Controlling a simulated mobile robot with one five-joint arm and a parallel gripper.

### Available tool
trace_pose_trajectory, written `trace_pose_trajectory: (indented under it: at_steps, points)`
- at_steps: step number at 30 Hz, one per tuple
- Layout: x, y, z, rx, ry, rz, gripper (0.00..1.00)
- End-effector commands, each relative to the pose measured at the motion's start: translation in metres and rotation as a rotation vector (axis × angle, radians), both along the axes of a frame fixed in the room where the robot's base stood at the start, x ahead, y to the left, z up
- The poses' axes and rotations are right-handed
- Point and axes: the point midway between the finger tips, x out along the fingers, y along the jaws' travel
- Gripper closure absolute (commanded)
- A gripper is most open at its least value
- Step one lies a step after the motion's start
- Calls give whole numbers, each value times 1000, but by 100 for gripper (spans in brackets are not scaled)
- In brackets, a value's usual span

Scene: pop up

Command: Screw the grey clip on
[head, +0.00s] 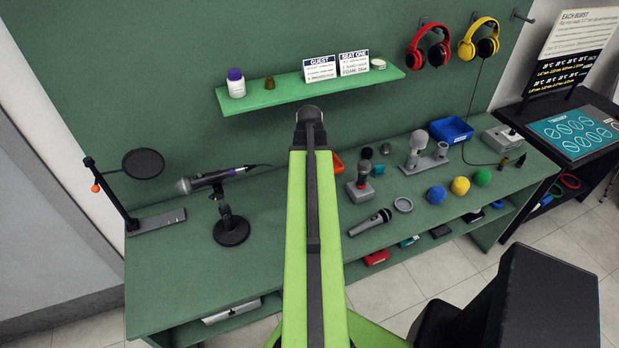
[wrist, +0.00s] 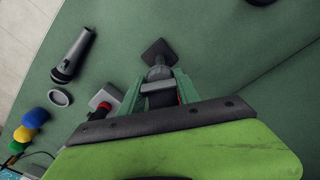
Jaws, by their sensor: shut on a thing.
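In the wrist view my gripper (wrist: 158,90) has its two green fingers closed on a small grey piece, apparently the grey clip (wrist: 157,87). Just beyond it a round grey stem (wrist: 158,72) rises from a dark square base (wrist: 159,50) on the green bench. The clip looks in line with the stem, but I cannot tell whether they touch. In the head view my green arm hides the gripper, the clip and this base.
A microphone on a round-based stand (head: 231,229) is left. Coloured foam balls (head: 460,186) sit farther right. A shelf (head: 290,91) hangs above.

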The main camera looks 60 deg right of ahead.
Motion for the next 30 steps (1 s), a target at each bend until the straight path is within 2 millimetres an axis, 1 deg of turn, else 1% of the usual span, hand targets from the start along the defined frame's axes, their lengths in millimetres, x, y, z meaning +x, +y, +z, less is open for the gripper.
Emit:
trace_pose_trajectory:
  at_steps: [1, 20, 24, 26, 30]
  points:
    - [0, 0, -3, 0, 0, 0, 100]
    - [1, 1, -22, 0, 0, 2, 100]
    - [1, 1, -21, 0, 0, -13, 100]
    - [2, 1, -21, 0, -1, -109, 100]
    - [5, 1, -21, 0, -1, -450, 100]
